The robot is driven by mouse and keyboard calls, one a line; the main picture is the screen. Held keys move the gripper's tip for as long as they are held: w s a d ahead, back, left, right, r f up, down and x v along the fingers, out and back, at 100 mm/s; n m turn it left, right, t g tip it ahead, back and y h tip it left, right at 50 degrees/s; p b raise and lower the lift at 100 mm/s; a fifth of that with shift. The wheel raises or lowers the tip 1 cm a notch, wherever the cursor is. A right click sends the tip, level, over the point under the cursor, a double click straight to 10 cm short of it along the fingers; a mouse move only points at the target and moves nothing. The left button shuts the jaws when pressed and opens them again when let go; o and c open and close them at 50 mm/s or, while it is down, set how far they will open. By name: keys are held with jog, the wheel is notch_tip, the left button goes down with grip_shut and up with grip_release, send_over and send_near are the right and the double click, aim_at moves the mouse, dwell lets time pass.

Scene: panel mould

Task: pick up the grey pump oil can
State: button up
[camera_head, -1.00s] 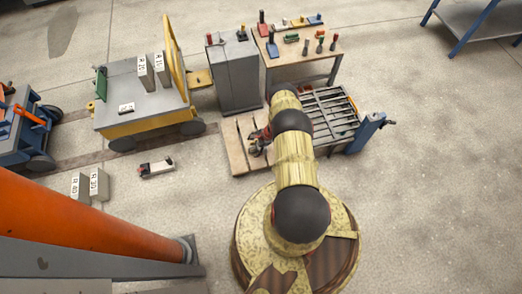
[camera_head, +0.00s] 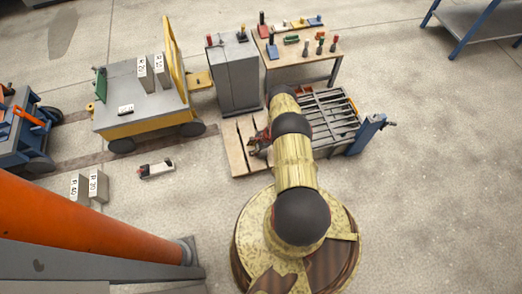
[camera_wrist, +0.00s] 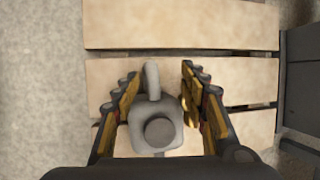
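The grey pump oil can (camera_wrist: 155,118) shows in the wrist view from above, with a round dark cap and a short spout or handle pointing up the picture. It stands over the wooden slatted pallet. My gripper (camera_wrist: 158,85) is open, with one yellow-and-dark finger on each side of the can. In the head view my gripper (camera_head: 257,142) is small above the pallet, and the can cannot be made out there.
The pallet (camera_head: 235,160) lies beside a slatted metal table (camera_head: 330,112). A grey cabinet (camera_head: 237,82) and a wooden bench (camera_head: 305,62) with several cans and tools stand behind. A yellow-and-grey cart (camera_head: 140,105) is at left.

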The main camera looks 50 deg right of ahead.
jog(key=shift+s+a+f, duration=0.1)
jog(key=c, duration=1)
